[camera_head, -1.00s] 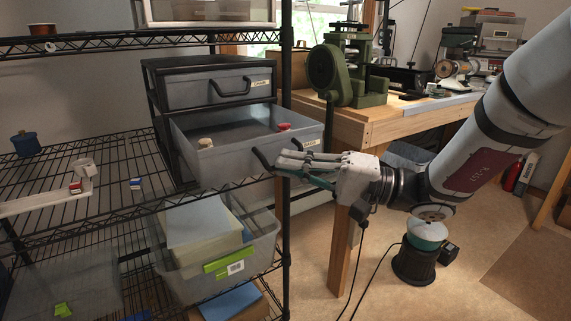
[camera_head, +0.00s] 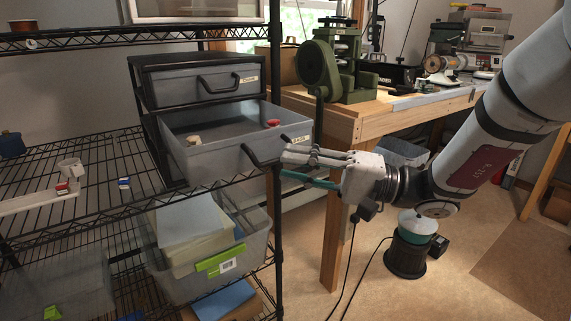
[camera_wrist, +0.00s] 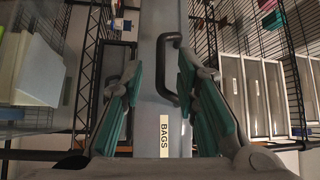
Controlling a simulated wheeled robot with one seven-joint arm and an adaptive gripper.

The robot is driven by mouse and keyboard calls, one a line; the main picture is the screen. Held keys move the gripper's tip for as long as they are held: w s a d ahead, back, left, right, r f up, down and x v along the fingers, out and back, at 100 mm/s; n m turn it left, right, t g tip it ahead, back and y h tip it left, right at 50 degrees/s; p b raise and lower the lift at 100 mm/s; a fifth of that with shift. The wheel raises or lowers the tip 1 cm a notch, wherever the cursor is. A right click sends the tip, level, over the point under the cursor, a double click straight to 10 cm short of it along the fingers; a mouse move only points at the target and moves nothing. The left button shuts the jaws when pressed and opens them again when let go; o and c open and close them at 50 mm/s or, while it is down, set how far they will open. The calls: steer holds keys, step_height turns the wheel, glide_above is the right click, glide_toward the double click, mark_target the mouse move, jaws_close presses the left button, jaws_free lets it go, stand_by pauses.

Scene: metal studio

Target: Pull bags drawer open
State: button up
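The bags drawer (camera_head: 222,155) is the lower grey drawer of a black-framed unit on the wire shelf, and it stands pulled well out. Its front also shows in the wrist view (camera_wrist: 163,20), with a label (camera_wrist: 164,135) reading BAGS. Its black handle (camera_head: 262,158) juts from the front. My gripper (camera_head: 287,165) is just right of the handle. In the wrist view, my gripper's green-padded fingers (camera_wrist: 159,75) are apart, with the handle (camera_wrist: 170,68) between them, nearer the right finger. Contact there cannot be told. Two small items lie in the drawer.
A closed drawer (camera_head: 208,88) sits directly above. A clear bin (camera_head: 250,245) with papers is on the shelf below. A black shelf post (camera_head: 278,225) stands close to my gripper.

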steer(key=v, duration=0.9)
steer(key=shift+d+f, duration=0.15)
steer(key=shift+d, duration=0.15)
steer(key=s+a+f+n+g+h, duration=0.1)
steer(key=s+a+g+h, duration=0.25)
steer(key=s, duration=0.55)
steer(key=s+a+n+g+h, duration=0.15)
steer(key=s+g+h, duration=0.25)
steer(key=s, duration=0.5)
steer(key=s+d+f+m+t+h, duration=0.2)
steer(key=s+d+f+t+h, duration=0.25)
steer(key=s+d+h, duration=0.7)
step_height(320, 180, up, 30)
steer(key=d+t+p, duration=0.1)
steer(key=t+p, duration=0.2)
steer(key=p, duration=2.6)
